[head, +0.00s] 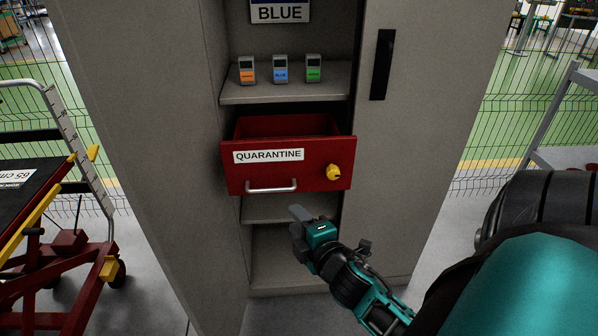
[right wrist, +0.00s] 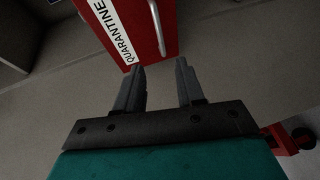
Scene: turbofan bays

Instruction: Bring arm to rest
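My right arm comes in from the lower right in the head view, and its gripper (head: 298,228) is just below and in front of the red quarantine drawer (head: 320,160). In the right wrist view the two fingers of this gripper (right wrist: 158,88) stand apart with nothing between them. The drawer (right wrist: 150,15) and its metal handle (right wrist: 157,22) are beyond the fingertips, not touched. In the head view the drawer is pulled out from the cabinet, with a yellow lock (head: 333,172) on its front. My left gripper is not in view.
The grey cabinet (head: 420,140) has one door swung out at left. Three small devices (head: 281,68) stand on the shelf (head: 285,88) above the drawer. A red and yellow cart (head: 70,240) stands at left. A shelf rack (head: 560,120) is at right.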

